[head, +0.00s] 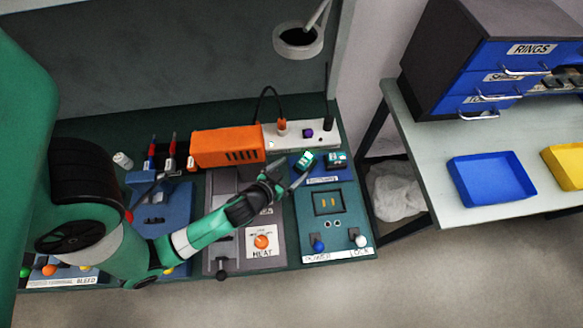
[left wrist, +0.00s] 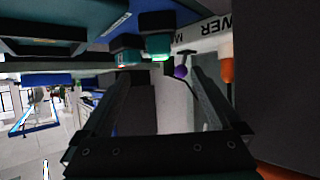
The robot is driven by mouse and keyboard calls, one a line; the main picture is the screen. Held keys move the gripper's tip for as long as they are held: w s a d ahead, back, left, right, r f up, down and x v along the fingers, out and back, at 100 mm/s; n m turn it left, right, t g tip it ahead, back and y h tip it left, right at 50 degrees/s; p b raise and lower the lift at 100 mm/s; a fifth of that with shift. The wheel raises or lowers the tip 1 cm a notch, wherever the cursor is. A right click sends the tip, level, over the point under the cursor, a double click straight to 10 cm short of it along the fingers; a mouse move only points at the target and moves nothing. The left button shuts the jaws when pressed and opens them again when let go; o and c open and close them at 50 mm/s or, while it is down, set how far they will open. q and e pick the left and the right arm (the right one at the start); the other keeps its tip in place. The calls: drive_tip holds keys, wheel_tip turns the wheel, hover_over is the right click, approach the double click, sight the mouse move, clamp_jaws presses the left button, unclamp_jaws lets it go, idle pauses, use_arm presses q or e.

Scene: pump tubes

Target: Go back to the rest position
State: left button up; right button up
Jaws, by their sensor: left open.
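My left arm reaches from the left across the bench in the head view. Its gripper (head: 288,174) is above the panels, between the grey heat panel (head: 222,215) and the teal panel (head: 345,205). Its jaws are open, and in the left wrist view the two fingers (left wrist: 158,85) stand apart with nothing between them. Two small green-and-white pieces, a left one (head: 306,160) and a right one (head: 337,160), are on a blue block just beyond the fingertips. My right gripper is not in view.
An orange box (head: 228,147) and a white power strip (head: 310,134) stand behind the gripper. A blue tray (head: 490,178), a yellow tray (head: 566,163) and a drawer cabinet (head: 460,75) are on the side table at right. Floor in front of the bench is clear.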

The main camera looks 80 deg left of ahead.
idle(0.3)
